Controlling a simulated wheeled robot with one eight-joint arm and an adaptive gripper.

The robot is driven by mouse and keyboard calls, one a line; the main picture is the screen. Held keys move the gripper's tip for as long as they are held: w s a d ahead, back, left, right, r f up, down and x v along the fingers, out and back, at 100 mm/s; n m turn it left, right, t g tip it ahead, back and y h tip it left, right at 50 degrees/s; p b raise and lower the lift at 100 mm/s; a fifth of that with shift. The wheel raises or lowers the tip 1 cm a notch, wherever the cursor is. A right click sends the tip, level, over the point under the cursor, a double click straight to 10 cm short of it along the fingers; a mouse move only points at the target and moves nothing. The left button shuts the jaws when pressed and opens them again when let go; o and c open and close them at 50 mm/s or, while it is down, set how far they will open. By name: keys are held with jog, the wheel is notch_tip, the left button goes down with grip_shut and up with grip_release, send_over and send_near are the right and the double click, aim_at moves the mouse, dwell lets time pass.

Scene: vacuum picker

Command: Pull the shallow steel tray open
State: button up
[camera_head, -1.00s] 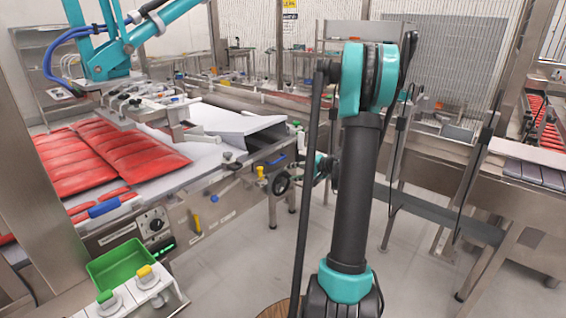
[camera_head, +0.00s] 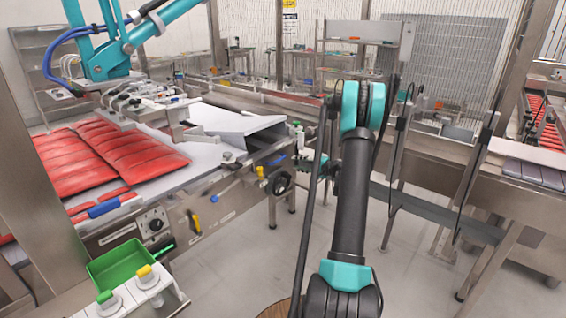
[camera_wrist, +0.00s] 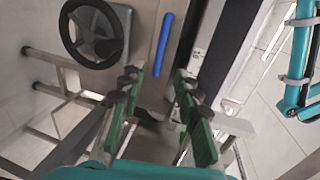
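I cannot clearly pick out a shallow steel tray. The closest steel parts are the machine's side panel (camera_head: 225,185) and the steel plate by the handwheel in the wrist view (camera_wrist: 138,40). A blue bar handle (camera_wrist: 162,45) lies beyond my fingers, apart from them; a blue handle also shows on the machine's side (camera_head: 276,160). My gripper (camera_wrist: 160,76) has green-padded fingers, open with nothing visibly between them. In the head view, my gripper is small beside the handwheel and partly hidden by my arm.
A black handwheel (camera_wrist: 95,33) is close on the left of the fingers; it also shows in the head view (camera_head: 281,182). Red packs (camera_head: 130,150) lie on the white belt. A green bin (camera_head: 125,264) stands at the front left. A steel frame (camera_head: 440,210) stands right of my arm.

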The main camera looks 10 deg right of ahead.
aim_at(280, 160)
jog(key=x, duration=0.9)
jog(key=shift+w+a, duration=0.2)
jog(key=shift+w, duration=0.05)
grip_shut()
